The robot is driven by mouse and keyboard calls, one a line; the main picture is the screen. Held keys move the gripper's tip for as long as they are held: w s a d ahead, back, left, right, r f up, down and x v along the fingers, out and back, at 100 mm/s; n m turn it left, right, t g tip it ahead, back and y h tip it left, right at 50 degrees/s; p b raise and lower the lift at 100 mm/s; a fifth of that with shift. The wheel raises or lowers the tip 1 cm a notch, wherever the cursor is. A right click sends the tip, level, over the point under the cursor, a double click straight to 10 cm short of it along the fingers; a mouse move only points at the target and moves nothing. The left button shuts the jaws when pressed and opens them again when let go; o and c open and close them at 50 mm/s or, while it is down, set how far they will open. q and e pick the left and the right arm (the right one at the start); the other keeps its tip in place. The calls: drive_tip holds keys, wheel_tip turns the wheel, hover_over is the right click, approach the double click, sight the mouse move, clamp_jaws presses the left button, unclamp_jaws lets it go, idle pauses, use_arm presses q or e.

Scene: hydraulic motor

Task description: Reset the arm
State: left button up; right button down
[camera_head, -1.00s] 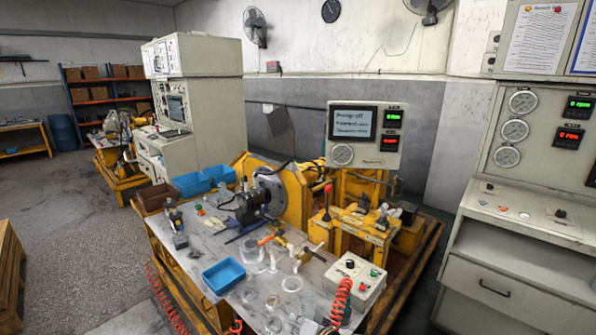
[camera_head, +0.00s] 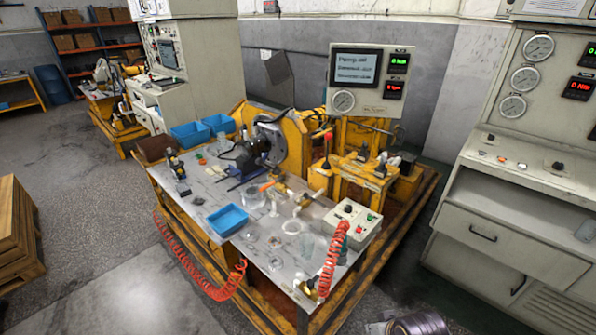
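Neither of my grippers shows in the head view, and no arm link can be clearly made out. A steel-topped workbench (camera_head: 203,203) stands in the middle. On it a dark hydraulic motor (camera_head: 247,154) sits against a round grey flange (camera_head: 271,142) on the yellow test rig (camera_head: 297,135). A blue tray (camera_head: 227,219) lies near the bench's front left edge. A control box (camera_head: 353,222) with buttons stands at its right side, and a red coiled hose (camera_head: 332,262) hangs in front of it.
Two blue bins (camera_head: 190,134) stand at the bench's back left. A grey console (camera_head: 510,200) with gauges fills the right. Wooden pallets (camera_head: 15,230) stand at the left edge. A rounded metallic object (camera_head: 418,325) is cut off at the bottom. The floor (camera_head: 110,240) left of the bench is clear.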

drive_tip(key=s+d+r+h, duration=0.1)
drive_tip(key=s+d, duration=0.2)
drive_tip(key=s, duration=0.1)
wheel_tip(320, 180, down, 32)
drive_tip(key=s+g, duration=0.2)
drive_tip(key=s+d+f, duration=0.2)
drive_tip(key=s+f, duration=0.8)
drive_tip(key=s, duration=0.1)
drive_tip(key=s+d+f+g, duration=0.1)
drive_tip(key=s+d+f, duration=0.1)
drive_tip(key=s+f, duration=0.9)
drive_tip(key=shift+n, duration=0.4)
